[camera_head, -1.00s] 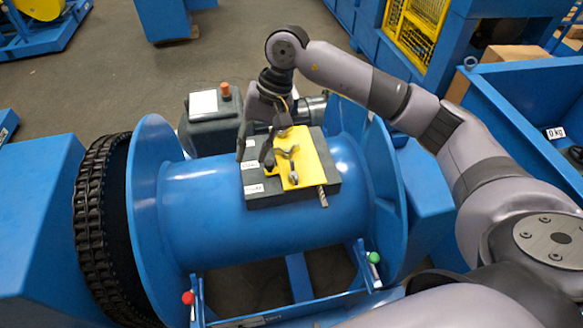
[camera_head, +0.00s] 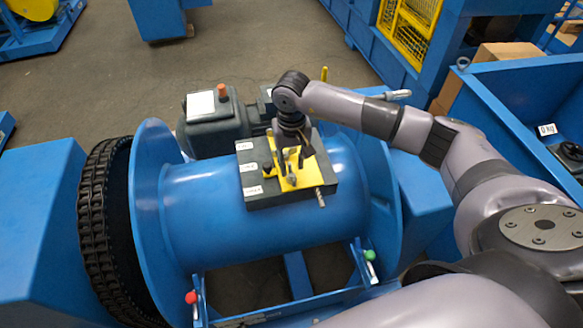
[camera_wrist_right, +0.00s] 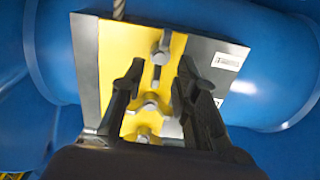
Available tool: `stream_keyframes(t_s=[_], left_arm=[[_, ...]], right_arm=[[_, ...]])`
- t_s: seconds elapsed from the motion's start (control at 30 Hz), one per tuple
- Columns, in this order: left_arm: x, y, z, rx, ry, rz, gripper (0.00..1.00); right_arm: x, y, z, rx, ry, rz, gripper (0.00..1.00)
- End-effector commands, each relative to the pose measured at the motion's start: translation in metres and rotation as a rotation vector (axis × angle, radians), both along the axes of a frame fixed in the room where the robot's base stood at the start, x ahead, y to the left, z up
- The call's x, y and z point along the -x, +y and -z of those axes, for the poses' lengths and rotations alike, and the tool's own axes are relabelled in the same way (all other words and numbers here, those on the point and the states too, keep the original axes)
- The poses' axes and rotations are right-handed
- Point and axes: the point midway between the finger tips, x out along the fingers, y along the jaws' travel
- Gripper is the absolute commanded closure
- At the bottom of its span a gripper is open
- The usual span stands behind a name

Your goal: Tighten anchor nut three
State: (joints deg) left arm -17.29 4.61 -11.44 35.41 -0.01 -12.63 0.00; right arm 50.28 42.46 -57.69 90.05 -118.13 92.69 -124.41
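A dark grey block (camera_head: 320,170) with a yellow plate (camera_head: 306,181) sits on top of the blue drum (camera_head: 210,222). Metal nuts with wings stand in a row on the plate. In the right wrist view they are a far nut (camera_wrist_right: 161,50), a middle nut (camera_wrist_right: 150,103) and a near nut (camera_wrist_right: 143,134). I cannot read which is number three. My right gripper (camera_head: 291,165) is over the plate, pointing down. In the wrist view its fingers (camera_wrist_right: 158,90) are apart, either side of the middle nut, with no visible contact. My left gripper is not in view.
White labels (camera_head: 248,167) line the block's left edge, and a metal rod end (camera_head: 320,197) sticks out in front. A grey motor (camera_head: 213,125) stands behind the drum. A black chain (camera_head: 100,225) wraps the left flange. A blue bin (camera_head: 510,110) is at the right.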

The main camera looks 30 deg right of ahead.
Motion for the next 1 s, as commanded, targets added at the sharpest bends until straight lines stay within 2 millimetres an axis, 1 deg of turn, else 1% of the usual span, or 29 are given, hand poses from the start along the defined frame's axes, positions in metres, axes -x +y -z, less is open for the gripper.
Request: stream_keyframes(t_s=[0.03,0.1,0.2,0.3,0.4,0.63,1.0], left_arm=[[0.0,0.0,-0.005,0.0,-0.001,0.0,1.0],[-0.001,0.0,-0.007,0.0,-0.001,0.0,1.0],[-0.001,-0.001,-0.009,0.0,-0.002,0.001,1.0],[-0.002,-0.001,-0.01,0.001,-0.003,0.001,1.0],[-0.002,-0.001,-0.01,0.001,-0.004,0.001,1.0],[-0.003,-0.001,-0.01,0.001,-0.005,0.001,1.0],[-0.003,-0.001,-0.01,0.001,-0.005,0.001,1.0]], right_arm=[[0.001,0.001,0.009,0.0,0.004,-0.001,0.72],[0.001,0.0,0.02,0.0,0.004,0.001,0.72],[0.0,0.001,0.032,-0.001,0.002,0.0,0.72],[0.0,0.001,0.04,-0.001,0.001,-0.001,0.72],[0.0,0.0,0.043,0.0,0.0,0.0,0.72],[0.0,0.0,0.044,0.0,-0.001,0.0,0.72],[0.0,0.0,0.043,0.0,-0.001,-0.001,0.96]])
